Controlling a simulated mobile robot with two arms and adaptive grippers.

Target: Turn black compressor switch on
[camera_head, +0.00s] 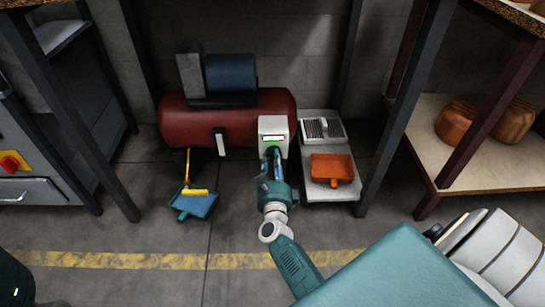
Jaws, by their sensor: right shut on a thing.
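The compressor is a red horizontal tank (200,120) with a dark blue motor (230,73) on top, under the frame at the back wall. A white box (273,125) with a lit green strip is at the tank's right end. My right arm comes up from the lower right, and its gripper (273,156) is right at the lower front of this box. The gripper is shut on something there. The black switch cannot be made out; the gripper may cover it. My left gripper is not in view.
A blue dustpan (194,204) with a yellow-handled brush lies on the floor left of my arm. A low grey shelf (320,190) with an orange tray (332,169) is close on the right. Dark frame legs (405,110) stand at both sides.

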